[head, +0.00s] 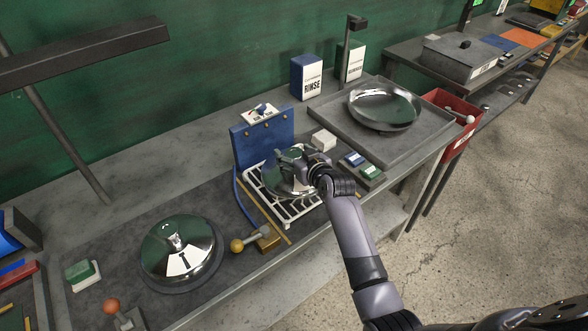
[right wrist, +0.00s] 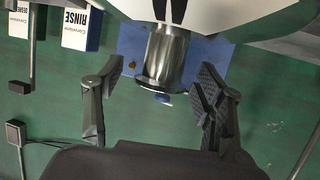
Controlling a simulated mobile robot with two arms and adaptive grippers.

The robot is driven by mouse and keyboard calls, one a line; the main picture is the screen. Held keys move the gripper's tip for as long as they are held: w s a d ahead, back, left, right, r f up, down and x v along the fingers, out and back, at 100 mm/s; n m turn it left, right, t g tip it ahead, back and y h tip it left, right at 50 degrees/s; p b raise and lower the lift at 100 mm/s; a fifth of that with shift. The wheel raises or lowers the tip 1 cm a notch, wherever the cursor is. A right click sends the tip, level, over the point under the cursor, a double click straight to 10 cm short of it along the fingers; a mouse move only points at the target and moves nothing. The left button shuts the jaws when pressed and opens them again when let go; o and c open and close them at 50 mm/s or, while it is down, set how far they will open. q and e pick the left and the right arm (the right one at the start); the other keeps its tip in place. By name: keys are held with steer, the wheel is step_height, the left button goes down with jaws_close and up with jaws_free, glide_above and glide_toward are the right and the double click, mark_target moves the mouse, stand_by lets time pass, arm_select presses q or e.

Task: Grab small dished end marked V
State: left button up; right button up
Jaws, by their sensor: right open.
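A shiny dished end (head: 283,184) lies on a white wire rack (head: 295,213), partly hidden under my right gripper (head: 303,164). In the right wrist view my right gripper (right wrist: 160,76) is open, its fingers on either side of a shiny metal stub (right wrist: 165,55) that stands out from the polished dish (right wrist: 235,12). I see no contact between fingers and stub. Another dished end (head: 165,242) with a central knob sits on a dark round pad at the left. A wider polished dish (head: 383,105) lies in a grey tray (head: 330,118). I cannot read a V on any. My left gripper is out of view.
A blue upright panel (head: 262,142) stands behind the rack. A brass-coloured ball handle (head: 238,245) and a white block (head: 323,139) are close by. The RINSE box (head: 308,78) and a post stand behind. A red bin (head: 455,120) hangs at the right.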

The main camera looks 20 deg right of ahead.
steer(key=shift+w+f, duration=0.1)
steer(key=shift+w, duration=0.15)
jaws_close()
stand_by(0.8)
steer(key=shift+w+r, duration=0.15)
steer(key=shift+r, duration=0.2)
